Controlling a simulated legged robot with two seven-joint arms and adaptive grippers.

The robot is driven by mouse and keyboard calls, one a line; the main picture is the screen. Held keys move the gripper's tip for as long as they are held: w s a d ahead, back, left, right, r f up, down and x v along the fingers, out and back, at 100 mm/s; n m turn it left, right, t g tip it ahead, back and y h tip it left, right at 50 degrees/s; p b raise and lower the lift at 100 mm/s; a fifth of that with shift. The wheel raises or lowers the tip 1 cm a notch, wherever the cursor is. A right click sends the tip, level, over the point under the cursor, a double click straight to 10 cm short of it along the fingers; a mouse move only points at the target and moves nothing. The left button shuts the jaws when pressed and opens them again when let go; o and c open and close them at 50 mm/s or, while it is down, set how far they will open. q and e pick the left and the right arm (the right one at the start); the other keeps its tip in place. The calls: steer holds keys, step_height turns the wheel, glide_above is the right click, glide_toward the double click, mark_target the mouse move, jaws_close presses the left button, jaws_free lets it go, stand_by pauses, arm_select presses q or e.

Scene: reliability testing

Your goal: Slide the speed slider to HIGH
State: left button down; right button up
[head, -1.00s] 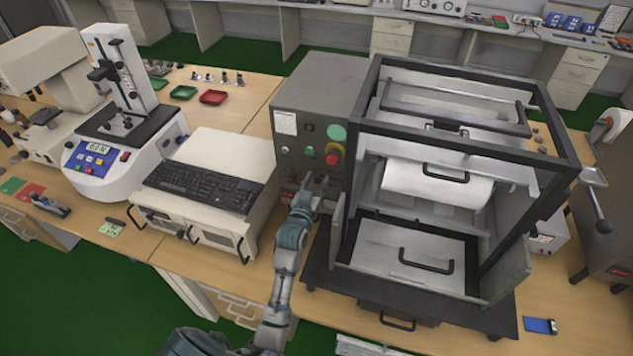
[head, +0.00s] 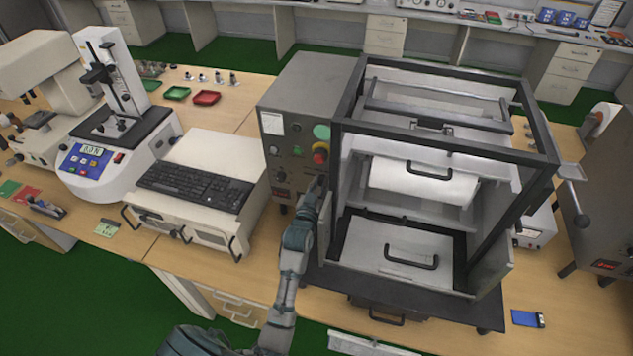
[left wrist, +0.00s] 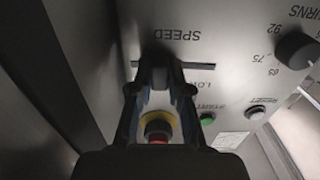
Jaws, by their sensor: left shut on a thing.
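The control panel (head: 295,135) is the grey front of the machine's left housing. In the left wrist view the panel shows upside down, with the word SPEED (left wrist: 176,35) beside a dark horizontal slider slot (left wrist: 200,65). The LOW label (left wrist: 206,86) is near the slot's right end, partly covered; no HIGH label is readable. My left gripper (head: 319,183) is at the panel's lower right, below the red button. In the left wrist view its fingers (left wrist: 162,66) are over the slot, left of LOW, shut on the slider knob, which they hide. My right gripper is not in view.
A red button on a yellow ring (head: 320,153) and a green button (head: 321,132) are above my gripper. The black-framed chamber (head: 430,150) stands close on the right. A keyboard (head: 195,186) lies on a beige unit to the left.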

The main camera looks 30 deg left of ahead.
arm_select(q)
steer(key=c, duration=1.4)
jaws_free()
steer(key=shift+r, duration=0.15)
steer(key=shift+c, duration=0.2)
steer(key=o, duration=0.4)
steer(key=shift+s+a, duration=0.15)
steer(key=shift+a, duration=0.1)
steer(key=shift+c, duration=0.2)
steer(key=a+v, duration=0.2)
steer(key=v, duration=0.9)
steer(key=shift+s+f, duration=0.3)
steer(key=shift+s, duration=0.3)
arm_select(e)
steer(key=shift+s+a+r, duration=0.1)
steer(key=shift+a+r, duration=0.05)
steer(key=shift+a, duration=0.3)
